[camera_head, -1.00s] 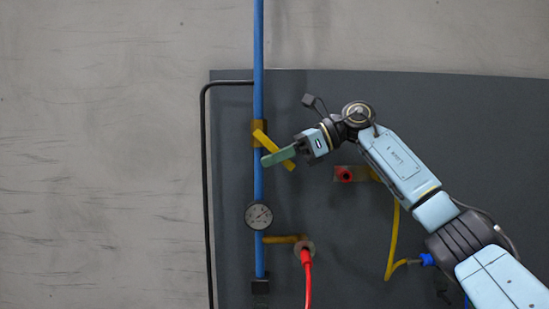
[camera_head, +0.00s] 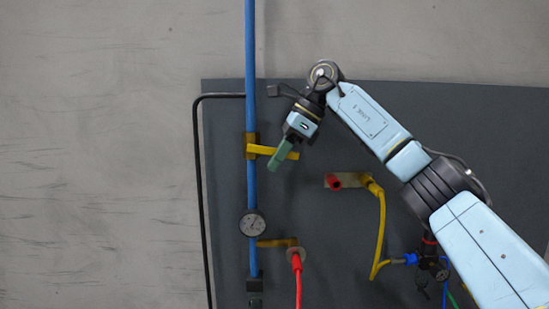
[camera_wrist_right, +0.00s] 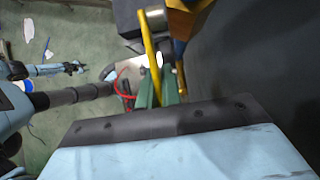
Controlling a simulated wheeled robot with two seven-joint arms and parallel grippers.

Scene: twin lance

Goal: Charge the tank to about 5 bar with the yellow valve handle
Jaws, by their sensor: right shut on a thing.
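The yellow valve handle (camera_head: 270,151) sits on the blue vertical pipe (camera_head: 252,190). It lies almost level, reaching right from the brass-coloured valve body. My right gripper (camera_head: 283,156), with green fingers, is shut on the handle near its outer end. In the right wrist view the yellow handle (camera_wrist_right: 150,45) runs between the green fingers (camera_wrist_right: 158,90). The round pressure gauge (camera_head: 252,224) is on the pipe below the valve. Its needle is too small to read surely. The tank is not identifiable. My left gripper is not in the head view.
A red plug and red hose (camera_head: 297,270) join a brass branch below the gauge. A red-capped port (camera_head: 333,182) and a yellow hose (camera_head: 380,235) are to the right. A black pipe (camera_head: 199,190) runs left of the blue pipe. A dark panel lies behind.

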